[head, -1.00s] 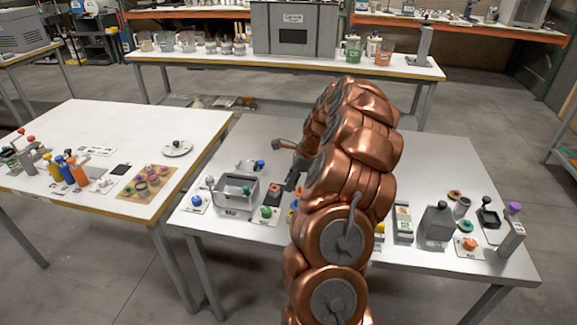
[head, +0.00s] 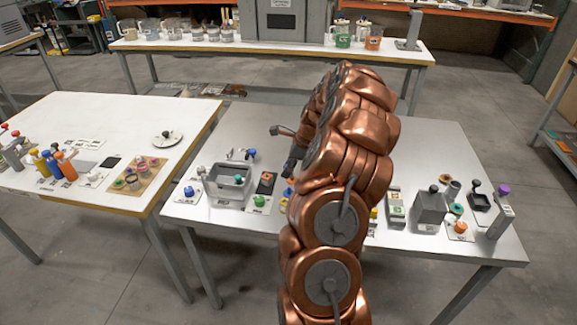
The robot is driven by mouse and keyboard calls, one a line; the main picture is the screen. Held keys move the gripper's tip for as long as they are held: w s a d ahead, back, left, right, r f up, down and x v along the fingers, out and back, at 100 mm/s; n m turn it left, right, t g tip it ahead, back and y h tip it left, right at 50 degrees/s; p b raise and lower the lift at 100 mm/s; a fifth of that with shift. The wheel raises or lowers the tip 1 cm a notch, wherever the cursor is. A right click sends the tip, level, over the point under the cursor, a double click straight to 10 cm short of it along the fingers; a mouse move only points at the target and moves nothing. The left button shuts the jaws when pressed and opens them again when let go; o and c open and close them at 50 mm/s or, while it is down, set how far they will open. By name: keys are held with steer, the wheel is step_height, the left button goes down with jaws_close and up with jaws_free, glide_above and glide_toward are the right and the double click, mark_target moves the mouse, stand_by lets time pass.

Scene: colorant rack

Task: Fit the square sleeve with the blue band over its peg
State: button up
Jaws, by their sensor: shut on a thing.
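My gripper (head: 289,166) shows only in part, as dark grey pieces left of my copper arm, low over the grey table (head: 415,150). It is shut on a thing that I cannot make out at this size. My arm covers part of the gripper and the table behind it. I cannot pick out the square sleeve with the blue band or its peg. A small red and blue spot (head: 288,190) shows just below the gripper, close against my arm; I cannot tell what it is.
Left of the gripper are a grey open bin (head: 230,184), a dark block with an orange patch (head: 266,182), a green knob (head: 259,200) and blue knobs (head: 251,152). Right of my arm stand a grey box (head: 430,207) and several small parts. A white table (head: 110,115) adjoins at left.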

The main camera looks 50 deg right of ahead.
steer(key=shift+f+b, duration=0.35)
steer(key=shift+f, duration=1.9)
steer(key=shift+f, duration=1.9)
steer(key=o, duration=0.9)
steer(key=shift+o, duration=0.2)
